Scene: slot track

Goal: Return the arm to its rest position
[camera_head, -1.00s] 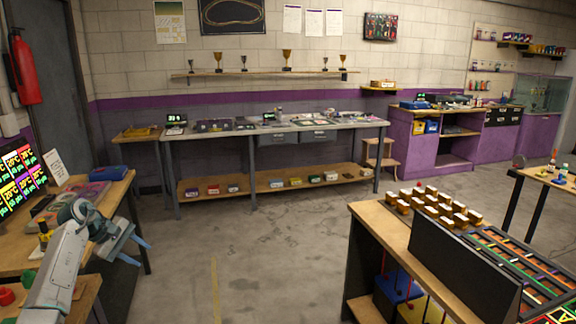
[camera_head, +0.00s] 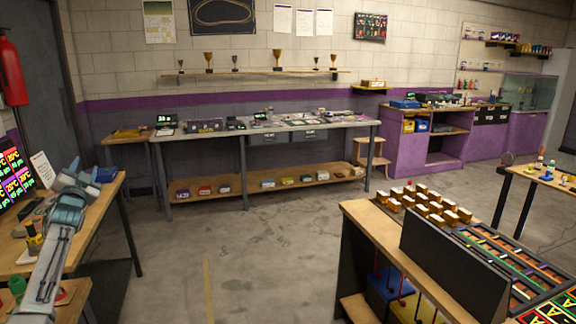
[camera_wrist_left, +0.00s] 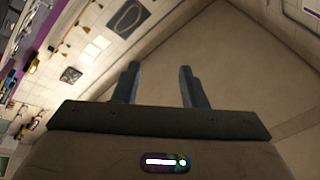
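My left arm comes in from the lower left in the head view. Its gripper (camera_head: 72,172) is raised at the left, in front of the side bench, and its fingers are hard to make out there. In the left wrist view my left gripper (camera_wrist_left: 160,68) has its two blue-grey fingers well apart, with nothing between them. That view is tilted and faces the upper walls and ceiling. My right arm and gripper are in neither view.
The wooden side bench (camera_head: 100,208) with a screen (camera_head: 14,178) and a blue box (camera_head: 106,174) is close to my left arm. A cabinet with a black panel (camera_head: 455,262) stands at front right. The middle floor (camera_head: 255,260) is clear.

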